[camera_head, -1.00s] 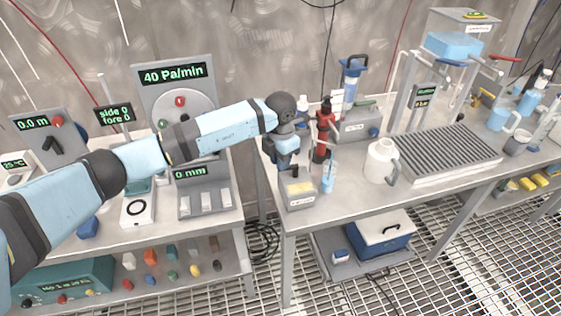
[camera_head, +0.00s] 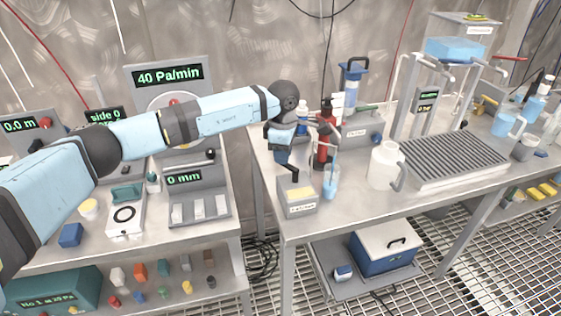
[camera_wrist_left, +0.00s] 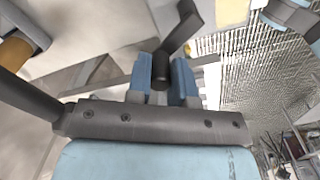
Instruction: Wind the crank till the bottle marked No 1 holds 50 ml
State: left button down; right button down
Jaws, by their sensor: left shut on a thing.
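A small grey box (camera_head: 297,196) with a white label stands at the front left corner of the right bench, with a dark crank (camera_head: 292,172) on top. A clear vessel with blue liquid (camera_head: 331,182) stands just right of it; its number and level cannot be read. My left gripper (camera_head: 283,158) is above the back of the box. In the left wrist view, its two blue fingers (camera_wrist_left: 164,72) are shut on the dark upright grip of the crank (camera_wrist_left: 160,66). My right gripper is not in view.
A red bottle (camera_head: 323,150) stands close behind and right of my left gripper. A white jug (camera_head: 384,165) and a ribbed drain tray (camera_head: 452,158) are farther right. A lit teal box (camera_head: 55,290) sits on the lower left shelf.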

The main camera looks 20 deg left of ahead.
pick_arm(q)
jog(key=shift+w+d+f+m, duration=0.1)
jog(key=shift+w+m, duration=0.15)
jog(key=shift+m, duration=0.35)
jog(key=shift+w+d+m+b, duration=0.4)
jog(key=shift+d+m+b, duration=0.3)
jog(key=shift+m, duration=1.35)
jog(key=shift+w+d+m+b, duration=0.35)
jog(key=shift+d+m+b, duration=0.35)
jog(key=shift+m, duration=1.4)
jog(key=shift+w+d+m+b, duration=0.4)
jog(key=shift+d+m+b, duration=0.25)
jog(key=shift+m, duration=1.4)
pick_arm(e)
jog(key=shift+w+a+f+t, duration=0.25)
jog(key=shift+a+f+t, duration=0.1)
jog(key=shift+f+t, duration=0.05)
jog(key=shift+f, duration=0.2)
pick_arm(q)
jog(key=c, duration=1)
grip_release()
jog(key=shift+s+a, duration=0.1)
jog(key=shift+r, duration=0.2)
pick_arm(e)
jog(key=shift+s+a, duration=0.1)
pick_arm(q)
jog(key=shift+r, duration=0.1)
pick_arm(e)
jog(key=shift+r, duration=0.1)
